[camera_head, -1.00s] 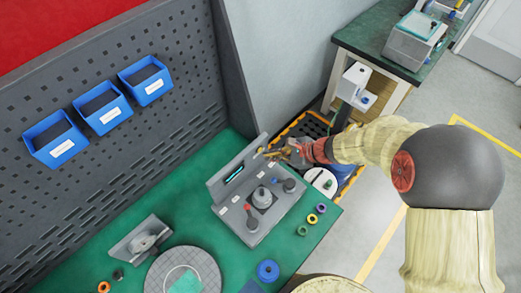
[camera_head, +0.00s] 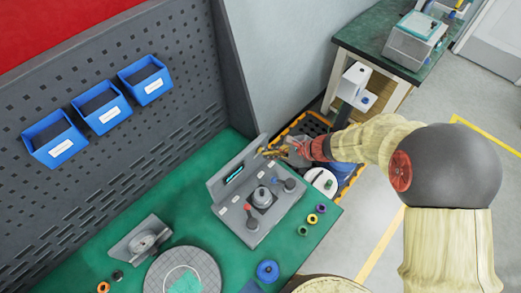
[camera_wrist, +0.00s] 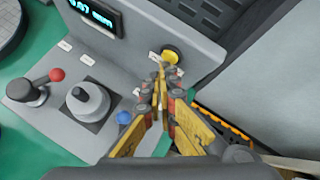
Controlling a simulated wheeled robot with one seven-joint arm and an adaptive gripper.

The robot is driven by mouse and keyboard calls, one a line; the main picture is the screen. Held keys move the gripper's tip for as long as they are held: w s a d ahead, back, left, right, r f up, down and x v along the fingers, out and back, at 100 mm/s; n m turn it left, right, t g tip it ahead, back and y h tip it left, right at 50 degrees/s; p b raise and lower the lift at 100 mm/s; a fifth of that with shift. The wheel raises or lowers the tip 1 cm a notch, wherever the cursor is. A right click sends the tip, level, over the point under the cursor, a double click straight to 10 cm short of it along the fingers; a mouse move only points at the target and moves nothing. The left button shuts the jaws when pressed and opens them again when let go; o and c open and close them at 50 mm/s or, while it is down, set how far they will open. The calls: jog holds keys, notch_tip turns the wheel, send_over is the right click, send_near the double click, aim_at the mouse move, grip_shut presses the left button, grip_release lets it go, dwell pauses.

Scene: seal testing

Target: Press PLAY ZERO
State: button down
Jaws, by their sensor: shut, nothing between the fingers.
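The grey test device (camera_head: 228,208) stands on the green bench, with a lit display (camera_head: 234,174) on its upright back panel. In the wrist view the display (camera_wrist: 95,14) shows cyan digits, partly cut off. A yellow round button (camera_wrist: 170,54) sits on the same panel, with a small white label beside it, too small to read. My gripper (camera_wrist: 162,70) is shut and empty, its tips just in front of the button's lower edge. I cannot tell whether they touch it. In the head view my gripper (camera_head: 268,153) is at the panel's right end.
The device also carries a red-knobbed lever (camera_wrist: 57,75), a blue-knobbed lever (camera_wrist: 123,117) and a central grey fixture (camera_wrist: 88,100). A grey perforated wall (camera_head: 160,90) rises behind. A black crate with yellow edging (camera_head: 310,124) is right of the bench.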

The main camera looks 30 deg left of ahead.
jog(key=shift+w+a, duration=0.15)
jog(key=shift+a, duration=0.25)
dwell(0.4)
dwell(0.4)
jog(key=shift+s+d, duration=0.25)
jog(key=shift+d, duration=0.55)
jog(key=shift+d, duration=0.1)
jog(key=d, duration=0.2)
jog(key=s+d, duration=0.1)
jog(key=d, duration=0.1)
jog(key=shift+s+d+b, duration=0.2)
jog(key=shift+d+b, duration=0.1)
jog(key=shift+b, duration=0.05)
dwell(0.6)
